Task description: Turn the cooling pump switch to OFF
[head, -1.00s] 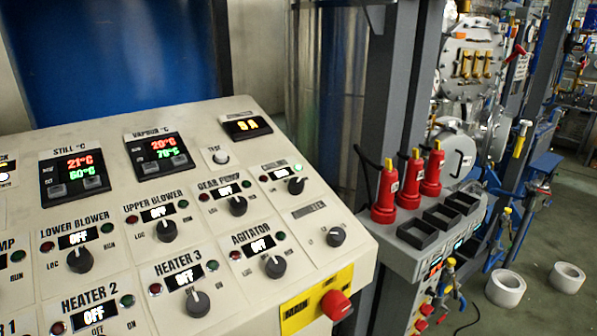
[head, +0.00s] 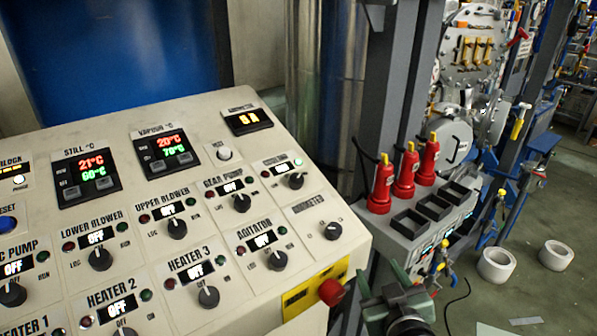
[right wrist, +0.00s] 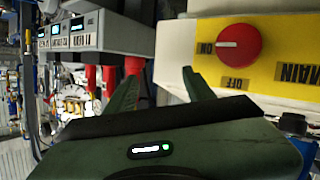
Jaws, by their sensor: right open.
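The cooling switch (head: 296,181) is a black round knob at the upper right of the sloped cream control panel (head: 215,128). Its label reads "COOLING", partly blurred. A small lit display (head: 280,169) sits above it; its text is too small to read. My right gripper (head: 382,277) is at the lower right in the head view, beyond the panel's right edge, below and right of the switch and apart from it. In the right wrist view its two green fingers (right wrist: 160,80) are spread with nothing between them. My left gripper is not in view.
The red main knob (head: 332,292) on a yellow plate (head: 310,298) is close to my right gripper; it also shows in the right wrist view (right wrist: 239,43). Neighbouring knobs include the gear pump knob (head: 242,203) and ammeter knob (head: 333,231). Red bottles (head: 405,172) stand on a rack at right.

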